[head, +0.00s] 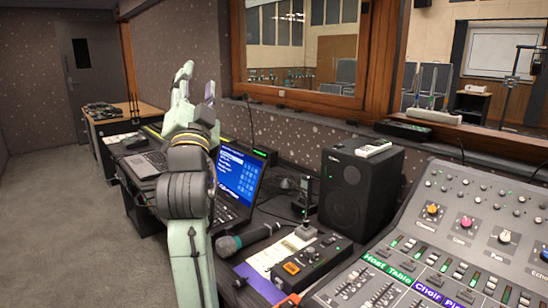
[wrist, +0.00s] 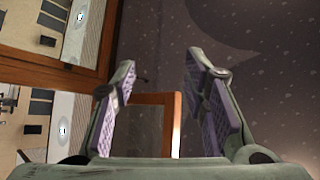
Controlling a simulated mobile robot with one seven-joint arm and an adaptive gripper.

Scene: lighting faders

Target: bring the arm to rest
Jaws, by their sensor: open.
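My gripper (head: 196,84) is raised in the head view, pointing up above the desk, with my arm standing in front of the laptop. In the wrist view my gripper (wrist: 162,88) has its two purple-padded fingers wide apart. Nothing is between them; only the wall and window frame show behind. The mixing console (head: 462,228) with its faders and colored knobs is at the lower right of the head view, apart from my gripper. Its lower edge is cut off by the picture.
A laptop (head: 237,172) is partly hidden behind my arm. The wood-framed window (head: 302,98) is behind. Carpeted floor (head: 55,220) is clear at the left.

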